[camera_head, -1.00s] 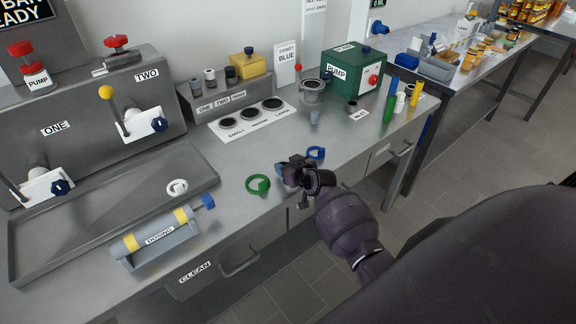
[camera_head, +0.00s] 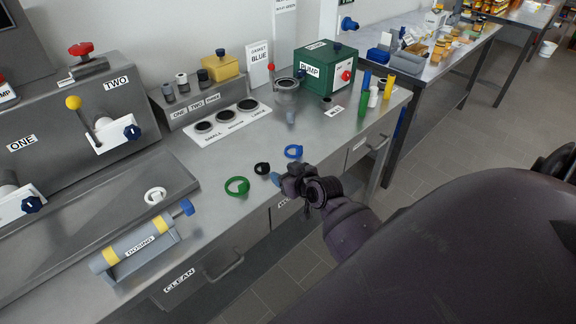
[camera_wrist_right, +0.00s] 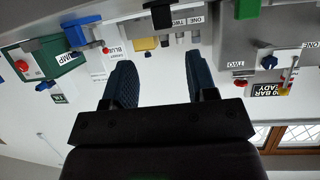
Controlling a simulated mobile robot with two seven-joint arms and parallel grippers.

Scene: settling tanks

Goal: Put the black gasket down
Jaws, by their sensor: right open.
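The black gasket (camera_head: 262,168) is a small dark ring lying on the steel bench between the green gasket (camera_head: 237,187) and the blue gasket (camera_head: 293,151). My right gripper (camera_head: 279,180) is just to the right of the black gasket, apart from it, near the bench's front edge. In the right wrist view its two blue fingers (camera_wrist_right: 160,85) stand wide apart with nothing between them. My left gripper is not in view.
A white gasket (camera_head: 155,195) lies in the steel tray at the left. The dosing cylinder (camera_head: 140,245) is at the front left. A white plate with three dark round spots (camera_head: 228,122) and a green pump box (camera_head: 325,70) stand behind. Bare bench surrounds the gaskets.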

